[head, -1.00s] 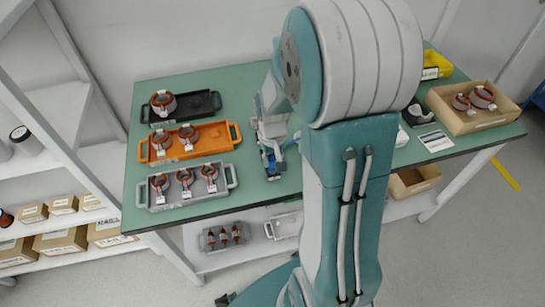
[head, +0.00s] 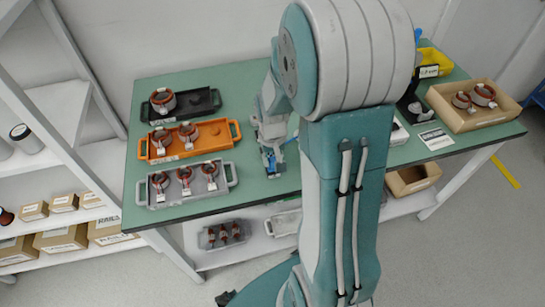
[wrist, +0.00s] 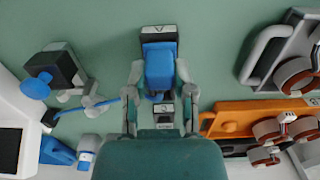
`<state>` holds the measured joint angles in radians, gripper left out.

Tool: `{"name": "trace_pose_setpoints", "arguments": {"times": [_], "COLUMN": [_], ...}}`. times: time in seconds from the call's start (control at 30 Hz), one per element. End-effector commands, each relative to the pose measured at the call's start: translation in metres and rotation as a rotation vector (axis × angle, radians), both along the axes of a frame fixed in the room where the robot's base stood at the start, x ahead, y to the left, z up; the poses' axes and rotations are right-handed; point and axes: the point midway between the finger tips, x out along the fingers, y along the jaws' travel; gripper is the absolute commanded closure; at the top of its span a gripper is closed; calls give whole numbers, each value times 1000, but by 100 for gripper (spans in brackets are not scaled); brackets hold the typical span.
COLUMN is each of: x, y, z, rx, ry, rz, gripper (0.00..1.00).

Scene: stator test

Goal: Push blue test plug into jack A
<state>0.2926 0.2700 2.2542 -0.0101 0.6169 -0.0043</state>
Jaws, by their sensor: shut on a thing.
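In the wrist view my gripper (wrist: 160,75) is shut on the blue test plug (wrist: 161,66), with one finger on each side of it. The plug's far end overlaps a black block whose label reads as an upside-down A (wrist: 158,31), jack A. I cannot tell how deep the plug sits in it. A second black block with a pale label (wrist: 164,109) lies just below the plug. In the head view my gripper (head: 268,148) is low over the green table, right of the trays, with some blue showing at its tips.
The orange tray (head: 216,136), grey tray (head: 224,186) and black tray (head: 207,103) with stators stand left of my gripper. In the wrist view a black block with a blue knob (wrist: 34,88), a blue lead (wrist: 100,104) and a white device (wrist: 28,106) lie left.

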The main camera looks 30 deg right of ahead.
Motion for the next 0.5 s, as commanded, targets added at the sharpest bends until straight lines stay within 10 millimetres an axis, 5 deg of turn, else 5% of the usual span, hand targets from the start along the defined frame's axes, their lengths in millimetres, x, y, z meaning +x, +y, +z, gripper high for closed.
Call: {"name": "trace_pose_setpoints", "arguments": {"times": [0.33,0.37,0.4,0.43,0.5], "x": [0,0,0,0,0], "y": [0,0,0,0,0], "z": [-3,-3,-3,-3,-3], "rx": [0,0,0,0,0], "ry": [1,1,1,1,1], "rz": [0,0,0,0,0], "gripper": [100,63,45,32,27]}}
